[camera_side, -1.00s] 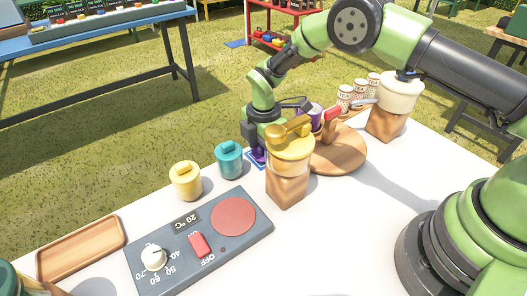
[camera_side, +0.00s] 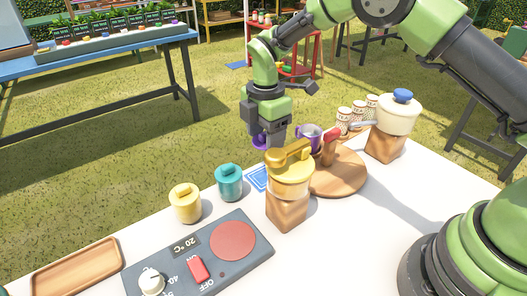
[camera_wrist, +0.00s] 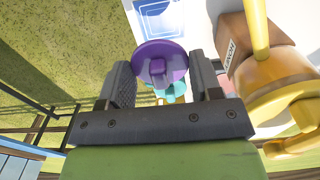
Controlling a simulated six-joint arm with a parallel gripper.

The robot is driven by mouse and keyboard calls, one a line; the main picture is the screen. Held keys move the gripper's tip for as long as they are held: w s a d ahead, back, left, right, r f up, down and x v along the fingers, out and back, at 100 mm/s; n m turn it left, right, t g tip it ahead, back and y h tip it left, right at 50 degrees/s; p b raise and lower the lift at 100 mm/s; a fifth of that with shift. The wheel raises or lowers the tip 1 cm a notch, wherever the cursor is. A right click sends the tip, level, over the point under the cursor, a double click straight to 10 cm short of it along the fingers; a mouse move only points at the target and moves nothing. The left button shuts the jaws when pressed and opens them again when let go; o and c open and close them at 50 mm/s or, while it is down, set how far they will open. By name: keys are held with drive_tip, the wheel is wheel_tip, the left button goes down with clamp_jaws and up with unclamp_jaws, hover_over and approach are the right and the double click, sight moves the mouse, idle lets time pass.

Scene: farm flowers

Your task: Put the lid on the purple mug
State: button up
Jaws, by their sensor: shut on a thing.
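My gripper (camera_side: 268,140) is shut on the purple lid (camera_wrist: 158,60), which sits between the two fingers in the wrist view. In the side view the lid (camera_side: 259,140) shows partly at the gripper's lower end, raised above the blue-and-white tile (camera_side: 257,179). The purple mug (camera_side: 310,135) stands to the right of my gripper, near the round wooden board (camera_side: 340,180). Its lower part is hidden behind the yellow pot's handle and nearby things. The lid is apart from the mug.
A yellow pot (camera_side: 290,180) on a wooden block stands close in front of the gripper. Teal (camera_side: 229,184) and yellow (camera_side: 185,204) canisters stand left. A white pot (camera_side: 396,118) and several patterned cups (camera_side: 358,112) are at right. A hotplate (camera_side: 200,262) lies in front.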

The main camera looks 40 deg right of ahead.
drive_tip(key=d+r+n, duration=0.1)
drive_tip(key=d+r, duration=0.4)
drive_tip(key=d, duration=0.8)
drive_tip(key=shift+s+d+f, duration=0.1)
drive_tip(key=shift+f, duration=1.4)
drive_tip(key=shift+s+f, duration=0.1)
drive_tip(key=shift+f, duration=1.35)
drive_tip(key=shift+f, duration=0.15)
drive_tip(key=o, duration=1.1)
drive_tip(key=shift+o, duration=0.5)
wheel_tip(320, 180, up, 7)
